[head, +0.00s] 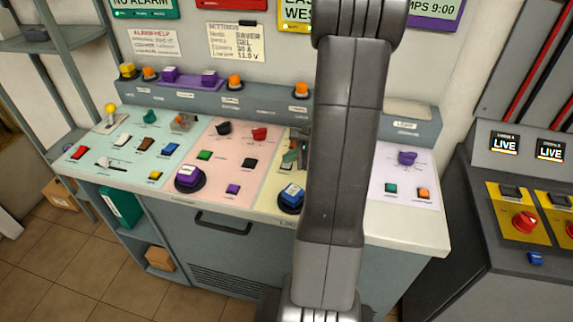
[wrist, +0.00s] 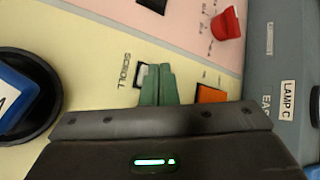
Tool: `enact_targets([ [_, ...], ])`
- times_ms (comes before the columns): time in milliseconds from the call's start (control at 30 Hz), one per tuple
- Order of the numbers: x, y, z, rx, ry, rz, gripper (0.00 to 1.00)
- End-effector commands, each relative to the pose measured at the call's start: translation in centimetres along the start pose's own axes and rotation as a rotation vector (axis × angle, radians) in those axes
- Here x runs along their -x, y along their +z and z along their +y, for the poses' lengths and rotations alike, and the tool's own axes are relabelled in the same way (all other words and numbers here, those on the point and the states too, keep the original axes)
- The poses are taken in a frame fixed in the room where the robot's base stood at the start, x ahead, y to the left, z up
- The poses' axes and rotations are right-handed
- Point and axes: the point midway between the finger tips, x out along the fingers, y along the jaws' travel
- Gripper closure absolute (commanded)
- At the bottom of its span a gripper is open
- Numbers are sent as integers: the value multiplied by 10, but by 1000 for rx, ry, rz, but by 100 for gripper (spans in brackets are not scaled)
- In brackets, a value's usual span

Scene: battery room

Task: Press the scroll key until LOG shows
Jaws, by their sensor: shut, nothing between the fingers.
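The scroll key (wrist: 140,76) is a small pale square beside the printed word SCROLL on the cream panel in the wrist view. My gripper (wrist: 158,72) has its green fingers together, with their tips over the right part of the key. I cannot tell whether they touch it. In the head view my gripper (head: 289,157) is low over the cream panel, partly behind my arm, and the key cannot be made out. A yellow-framed display (head: 294,14) above that panel is partly cut off and hidden by my arm. Its visible letters do not read LOG.
An orange key (wrist: 211,94) lies right of the fingers in the wrist view, and a large blue knob (wrist: 18,98) stands left. A red knob (wrist: 227,22) is on the pink panel. A purple knob (head: 188,177) stands left of the cream panel in the head view.

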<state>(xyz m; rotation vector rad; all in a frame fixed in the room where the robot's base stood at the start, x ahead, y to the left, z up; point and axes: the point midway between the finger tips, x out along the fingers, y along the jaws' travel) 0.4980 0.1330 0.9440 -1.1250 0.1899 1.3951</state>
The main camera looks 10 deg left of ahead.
Motion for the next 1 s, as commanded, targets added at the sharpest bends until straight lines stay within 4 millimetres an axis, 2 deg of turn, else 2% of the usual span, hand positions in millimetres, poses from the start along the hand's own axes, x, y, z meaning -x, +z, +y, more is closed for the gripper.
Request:
enact_targets([
  [1000,-6,-5,5,0,0,0,100],
])
